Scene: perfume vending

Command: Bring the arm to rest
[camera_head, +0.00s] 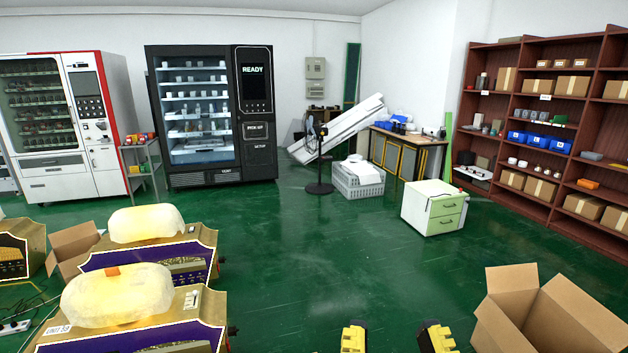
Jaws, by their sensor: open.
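My gripper (395,337) shows at the bottom edge of the view, right of centre. Only its two yellow and black fingertips are in view, and they stand well apart. The gap between them shows bare green floor, so the gripper is open and empty. The rest of my arm is below the frame and hidden.
An open cardboard box (545,310) stands right of my gripper. Machines with yellowish domes (118,292) stand at lower left. A black vending machine (212,115) reading READY, a white cabinet (433,207) and brown shelves (545,120) stand farther back. The middle floor is clear.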

